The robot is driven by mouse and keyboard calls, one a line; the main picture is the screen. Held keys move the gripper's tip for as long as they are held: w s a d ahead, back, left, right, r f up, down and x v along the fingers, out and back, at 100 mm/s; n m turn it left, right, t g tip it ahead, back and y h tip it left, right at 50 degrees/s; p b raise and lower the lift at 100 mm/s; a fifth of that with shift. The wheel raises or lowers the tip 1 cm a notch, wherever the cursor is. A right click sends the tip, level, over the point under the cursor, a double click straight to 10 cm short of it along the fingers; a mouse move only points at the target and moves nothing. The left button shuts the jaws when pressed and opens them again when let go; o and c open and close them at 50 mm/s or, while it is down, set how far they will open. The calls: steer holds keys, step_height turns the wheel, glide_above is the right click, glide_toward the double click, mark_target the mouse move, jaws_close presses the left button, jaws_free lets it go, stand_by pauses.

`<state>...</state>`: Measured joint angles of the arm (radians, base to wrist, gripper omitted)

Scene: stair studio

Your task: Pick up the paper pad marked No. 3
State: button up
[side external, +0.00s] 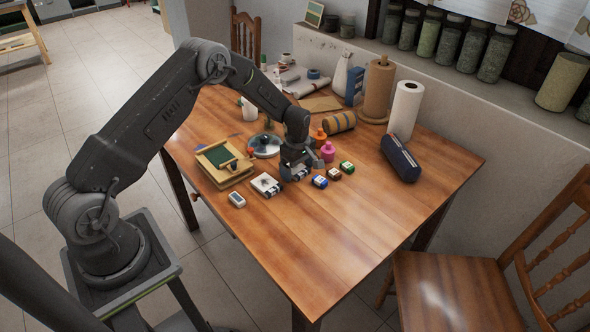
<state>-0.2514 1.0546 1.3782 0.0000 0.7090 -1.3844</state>
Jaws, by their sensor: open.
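Several small blocks or pads lie in a loose row on the wooden table: a blue one (320,181), a dark brown one (334,173) and a green one (347,167), with white on them. A flat white pad (264,184) with dark marks lies left of my gripper, and a small white block (237,200) lies further left. Any numbers are too small to read, so I cannot tell which is No. 3. My gripper (295,174) points down, low over the table between the white pad and the blue block. It is open; a pale item shows at its fingers, partly hidden.
A dark blue case (400,158) and a paper roll (405,109) are at right. The table's front (330,240) is clear.

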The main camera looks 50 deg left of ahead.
steer(key=shift+c, duration=0.3)
steer(key=c, duration=0.9)
steer(key=shift+c, duration=0.3)
steer(key=shift+r, duration=0.1)
